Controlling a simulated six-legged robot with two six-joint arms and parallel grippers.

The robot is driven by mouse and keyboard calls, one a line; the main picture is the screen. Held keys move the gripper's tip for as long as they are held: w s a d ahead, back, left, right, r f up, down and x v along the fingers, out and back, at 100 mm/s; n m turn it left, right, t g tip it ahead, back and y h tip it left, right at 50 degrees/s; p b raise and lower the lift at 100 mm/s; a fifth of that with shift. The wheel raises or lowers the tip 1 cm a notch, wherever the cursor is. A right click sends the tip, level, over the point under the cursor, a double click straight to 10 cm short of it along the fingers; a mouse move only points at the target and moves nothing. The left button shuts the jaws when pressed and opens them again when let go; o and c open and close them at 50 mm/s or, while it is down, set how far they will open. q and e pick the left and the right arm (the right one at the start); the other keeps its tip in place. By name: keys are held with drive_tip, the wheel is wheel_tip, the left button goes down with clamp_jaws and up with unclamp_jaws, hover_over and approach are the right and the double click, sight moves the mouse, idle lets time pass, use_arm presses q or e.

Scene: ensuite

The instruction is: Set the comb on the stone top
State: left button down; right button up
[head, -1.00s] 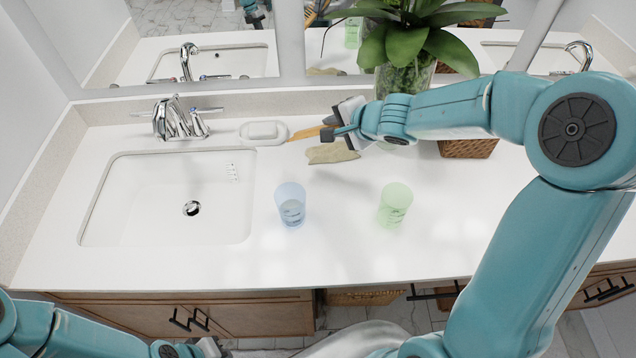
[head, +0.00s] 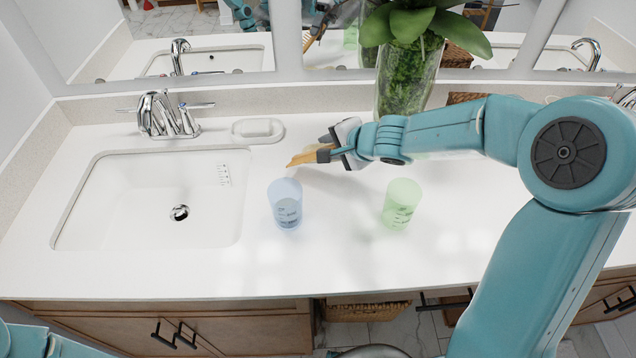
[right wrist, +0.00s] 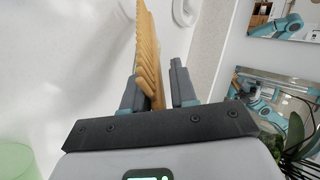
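The tan comb (head: 308,156) is in my right gripper (head: 328,153), over the white stone top (head: 335,250) between the soap dish and the cups. The comb points left in the head view, and a faint shadow lies near it. In the right wrist view the comb (right wrist: 148,55), teeth to the left, stands between the two fingers of my right gripper (right wrist: 158,85), which is shut on it. How high it is above the top is hard to tell. My left gripper is out of view; only part of my left arm shows at the lower left.
A blue cup (head: 285,205) and a green cup (head: 401,204) stand in front of the comb. A soap dish (head: 257,130) and the sink (head: 150,205) are to the left. A glass plant vase (head: 408,80) stands behind my right arm. The front middle is clear.

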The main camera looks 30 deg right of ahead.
drive_tip(key=shift+w+d+f, duration=0.1)
drive_tip(key=shift+w+f, duration=0.1)
drive_tip(key=shift+w, duration=0.05)
drive_tip(key=shift+s+r, duration=0.3)
drive_tip(key=shift+r, duration=0.05)
drive_tip(key=a+p+v, duration=0.1)
drive_tip(key=p+v, duration=0.4)
drive_tip(key=v, duration=0.2)
drive_tip(key=shift+s+d, duration=0.2)
drive_tip(key=shift+d, duration=0.3)
wheel_tip(320, 180, up, 8)
drive_tip(key=s+p, duration=0.2)
drive_tip(key=p, duration=0.6)
drive_tip(key=shift+s+d, duration=0.15)
